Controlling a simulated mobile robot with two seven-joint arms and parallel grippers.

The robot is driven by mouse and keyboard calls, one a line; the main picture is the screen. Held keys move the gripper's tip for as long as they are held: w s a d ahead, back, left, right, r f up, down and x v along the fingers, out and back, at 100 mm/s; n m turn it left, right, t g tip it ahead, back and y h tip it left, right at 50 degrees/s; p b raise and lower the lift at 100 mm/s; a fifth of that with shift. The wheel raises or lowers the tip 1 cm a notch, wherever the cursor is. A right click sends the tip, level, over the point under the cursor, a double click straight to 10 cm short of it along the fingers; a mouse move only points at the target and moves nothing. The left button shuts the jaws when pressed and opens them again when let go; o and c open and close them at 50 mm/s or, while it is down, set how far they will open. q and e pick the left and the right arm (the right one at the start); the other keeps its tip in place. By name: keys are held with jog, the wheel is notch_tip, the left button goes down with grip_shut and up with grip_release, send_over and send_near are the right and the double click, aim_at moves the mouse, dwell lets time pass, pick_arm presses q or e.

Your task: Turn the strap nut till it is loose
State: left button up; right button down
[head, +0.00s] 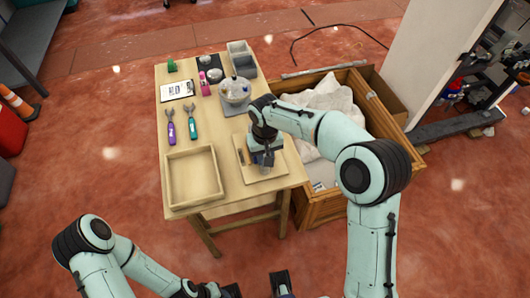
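The strap nut cannot be made out; it is too small or hidden. My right gripper (264,167) points down over a light wooden board (270,180) at the right front of the table. The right wrist and hand cover most of what lies under them, and a small dark part shows beside them on the board. Whether the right fingers are apart or closed on something is too small to tell. My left arm reaches in low at the left, off the table, and its hand is mostly cut off by the bottom edge.
A wooden crate (322,210) with pale sacks stands close along the right.

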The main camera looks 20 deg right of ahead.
jog(key=n+p, duration=0.1)
jog(key=n, duration=0.2)
jog(key=n+p, duration=0.1)
jog(key=n, duration=0.2)
jog(key=shift+w+r+p, duration=0.1)
jog(key=shift+r+p, duration=0.1)
jog(key=shift+p, duration=0.2)
pick_arm(q)
jog(key=r, duration=0.1)
jog(key=w+r+p, duration=0.1)
jog(key=r, duration=0.1)
jog(key=w+r+p, duration=0.1)
jog(key=r, duration=0.1)
jog(key=shift+w+r, duration=0.1)
jog(key=shift+r, duration=0.15)
pick_arm(e)
jog(key=n, duration=0.5)
jog(key=shift+f, duration=0.1)
jog(key=c, duration=1)
grip_release()
jog(key=shift+o, duration=0.2)
